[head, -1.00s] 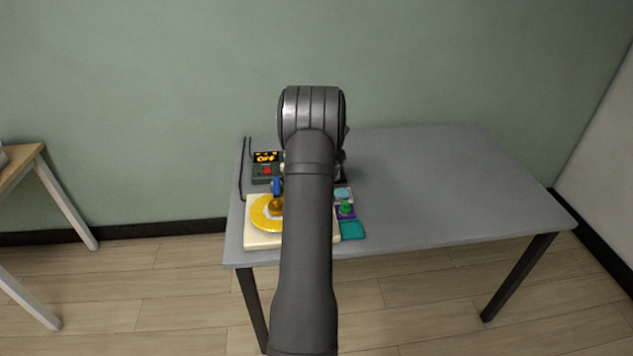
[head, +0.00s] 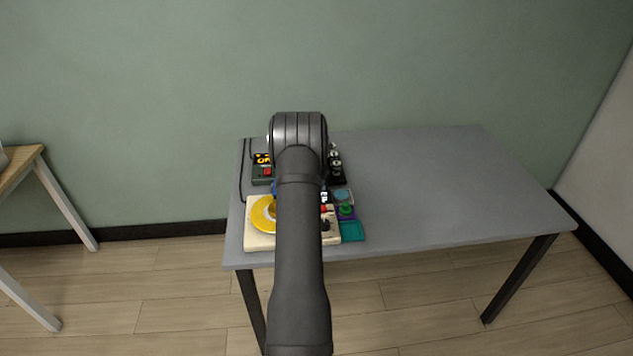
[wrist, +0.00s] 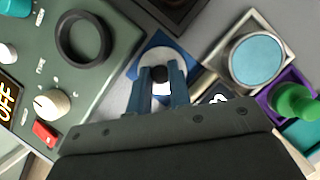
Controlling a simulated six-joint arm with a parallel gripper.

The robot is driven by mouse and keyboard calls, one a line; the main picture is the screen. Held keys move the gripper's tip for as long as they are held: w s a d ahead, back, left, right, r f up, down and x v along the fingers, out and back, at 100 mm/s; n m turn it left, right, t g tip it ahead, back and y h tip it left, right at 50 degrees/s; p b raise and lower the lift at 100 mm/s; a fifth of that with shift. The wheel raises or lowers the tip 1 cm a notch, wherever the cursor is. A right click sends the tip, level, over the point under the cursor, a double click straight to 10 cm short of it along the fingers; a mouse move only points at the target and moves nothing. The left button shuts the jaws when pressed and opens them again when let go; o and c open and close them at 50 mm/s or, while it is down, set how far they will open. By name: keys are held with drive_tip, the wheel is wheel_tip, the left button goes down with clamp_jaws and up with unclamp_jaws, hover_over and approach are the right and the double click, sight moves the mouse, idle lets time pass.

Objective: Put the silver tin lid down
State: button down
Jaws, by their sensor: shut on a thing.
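In the head view, my arm hides the gripper and lid.
A green control box (wrist: 100,75) with a red switch, cream knob and black ring is left of the gripper. A purple tray (wrist: 268,103) with a green knob is at right. A cream board (head: 260,242) with a yellow disc is at the front. The table's right side is clear.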

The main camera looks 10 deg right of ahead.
drive_tip(key=shift+f, duration=0.15)
drive_tip(key=c, duration=1.3)
unclamp_jaws()
drive_tip(key=v, duration=1.2)
